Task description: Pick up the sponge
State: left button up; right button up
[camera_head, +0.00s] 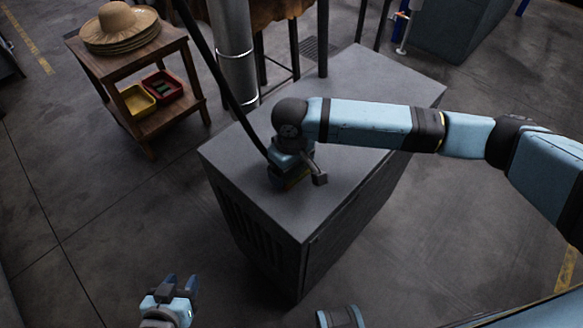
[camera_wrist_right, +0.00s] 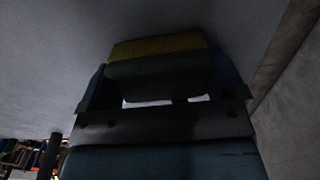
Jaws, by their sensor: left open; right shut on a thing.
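The sponge (camera_wrist_right: 155,46), yellow on one side and dark on the other, sits between the fingers of my right gripper (camera_wrist_right: 160,88) in the right wrist view. In the head view my right gripper (camera_head: 289,178) is low over the grey cabinet top, near its front left part, and hides most of the sponge. It is shut on the sponge. I cannot tell whether the sponge touches the cabinet top. My left gripper (camera_head: 180,284) is open and empty at the bottom left of the head view, over the floor and away from the cabinet.
The grey cabinet (camera_head: 375,85) has a mostly bare top. A black hose and a metal post (camera_head: 233,50) stand along its left side. A wooden shelf (camera_head: 150,125) at the upper left holds straw hats (camera_head: 118,25), a yellow bin (camera_head: 135,101) and a red bin (camera_head: 168,82).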

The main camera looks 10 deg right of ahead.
notch_tip(320, 180, up, 20)
jog(key=p, duration=0.3)
jog(key=shift+f, duration=0.1)
jog(key=shift+o, duration=1.4)
jog(key=shift+c, duration=1.1)
